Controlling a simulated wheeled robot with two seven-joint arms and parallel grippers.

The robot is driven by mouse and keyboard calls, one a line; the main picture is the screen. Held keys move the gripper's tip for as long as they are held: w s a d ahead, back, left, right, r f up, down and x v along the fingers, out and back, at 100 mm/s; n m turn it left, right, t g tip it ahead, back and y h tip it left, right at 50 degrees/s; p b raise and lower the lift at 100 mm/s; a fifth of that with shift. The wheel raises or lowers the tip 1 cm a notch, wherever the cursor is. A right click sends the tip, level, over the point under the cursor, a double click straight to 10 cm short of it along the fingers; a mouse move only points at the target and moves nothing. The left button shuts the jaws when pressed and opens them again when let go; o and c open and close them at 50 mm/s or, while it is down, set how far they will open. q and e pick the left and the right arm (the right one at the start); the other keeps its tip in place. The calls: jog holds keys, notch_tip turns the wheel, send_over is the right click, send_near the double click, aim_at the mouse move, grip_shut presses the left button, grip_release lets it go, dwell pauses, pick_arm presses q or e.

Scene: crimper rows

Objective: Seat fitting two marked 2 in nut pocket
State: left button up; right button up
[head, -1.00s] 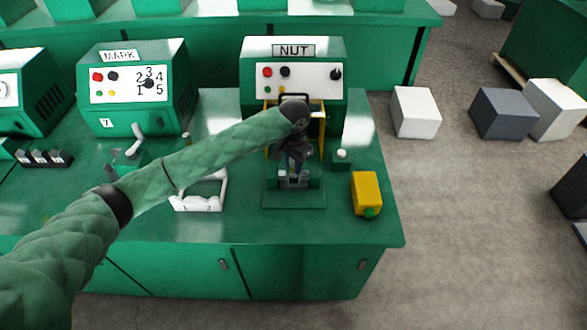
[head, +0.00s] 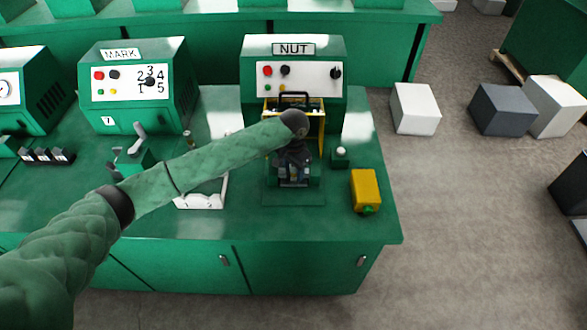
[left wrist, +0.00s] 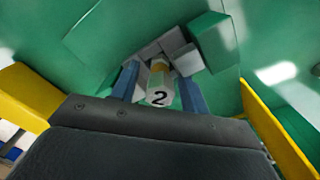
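The fitting marked 2 (left wrist: 159,92) is between the blue fingers of my left gripper (left wrist: 160,84) in the left wrist view, its numbered white end facing the camera and a brass-coloured part beyond. My left gripper looks shut on it. Grey blocks of the nut pocket (left wrist: 172,42) lie just past the fingertips. I cannot tell how deep the fitting sits in them. In the head view my left gripper (head: 293,176) points down over the pocket stand in front of the NUT machine (head: 292,68), and hides the fitting. My right gripper is not in view.
A yellow frame (head: 322,130) stands close around the wrist. A green block with a white button (head: 341,156) and a yellow box (head: 365,190) are to the right. A white numbered holder (head: 200,201) and the MARK machine (head: 135,80) are to the left.

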pick_arm(q)
jog(key=shift+r, duration=0.45)
notch_tip(320, 180, up, 10)
jog(key=b, duration=0.4)
jog(key=shift+r, duration=0.75)
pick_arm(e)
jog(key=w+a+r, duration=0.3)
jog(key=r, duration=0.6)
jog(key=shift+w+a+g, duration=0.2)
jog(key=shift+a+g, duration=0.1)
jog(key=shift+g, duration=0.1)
pick_arm(q)
jog(key=shift+f, duration=0.1)
